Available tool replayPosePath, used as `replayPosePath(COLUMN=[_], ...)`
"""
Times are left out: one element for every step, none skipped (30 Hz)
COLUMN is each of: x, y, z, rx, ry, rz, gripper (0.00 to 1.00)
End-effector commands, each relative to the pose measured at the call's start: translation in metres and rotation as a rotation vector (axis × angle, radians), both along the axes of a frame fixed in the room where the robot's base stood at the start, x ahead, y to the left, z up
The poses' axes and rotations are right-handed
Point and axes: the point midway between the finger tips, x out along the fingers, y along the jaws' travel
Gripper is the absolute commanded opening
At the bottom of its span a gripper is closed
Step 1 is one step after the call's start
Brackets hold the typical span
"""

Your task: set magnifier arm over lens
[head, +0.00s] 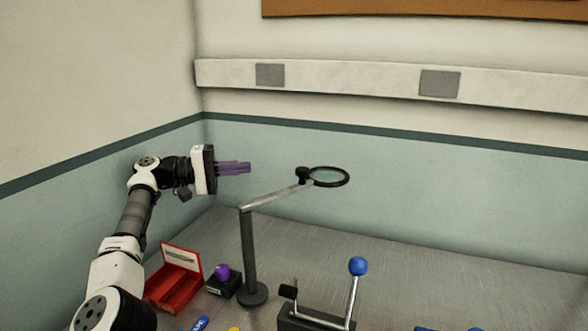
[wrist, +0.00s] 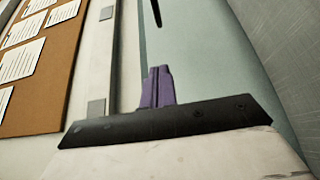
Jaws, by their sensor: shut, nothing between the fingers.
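The magnifier arm (head: 272,196) is a grey bar on an upright post (head: 248,250) with a round dark base on the bench. A black ring magnifier head (head: 346,179) is at its far right end, with a dark knob beside it. My gripper (head: 250,167) has purple fingers, shut and empty, held in the air left of the ring and above the bar, apart from both. In the wrist view, the shut fingers (wrist: 159,70) point toward the wall, with a thin dark shape above them that I cannot identify surely. I cannot make out a separate lens on the bench.
A red open box (head: 175,290) and a black block with a purple knob (head: 223,272) stand left of the post. A dark fixture with a blue-ball lever (head: 357,266) stands at the front. The bench behind the post is clear. Walls close the back and left.

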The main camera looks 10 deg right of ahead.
Motion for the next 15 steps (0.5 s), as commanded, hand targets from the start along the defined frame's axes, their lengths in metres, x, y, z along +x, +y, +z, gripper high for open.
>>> replayPosePath(x=[0.000,-0.001,-0.001,-0.001,-0.001,-0.002,-0.003,-0.003,-0.004,-0.004,-0.005,-0.005,-0.006,-0.006,-0.007], y=[-0.002,-0.004,-0.008,-0.011,-0.016,-0.022,-0.028,-0.034,-0.042,-0.049,-0.056,-0.065,-0.071,-0.078,-0.087], z=[0.000,0.001,0.001,0.001,0.002,0.002,0.002,0.003,0.004,0.004,0.004,0.004,0.004,0.004,0.005], rx=[0.000,0.001,0.001,0.001,0.002,0.002,0.001,0.001,0.003,0.002,0.002,0.002,0.002,0.002,0.002], ry=[0.000,0.000,-0.001,-0.001,0.000,0.000,0.000,0.000,-0.001,0.000,0.001,0.001,0.001,0.001,0.001], rz=[-0.001,-0.002,-0.003,-0.002,-0.003,-0.003,-0.005,-0.004,-0.005,-0.004,-0.005,-0.005,-0.004,-0.004,-0.005], gripper=[0.00,0.00,0.00,0.00,0.00,0.00,0.00,0.00,0.00,0.00,0.00,0.00,0.00,0.00,0.00])
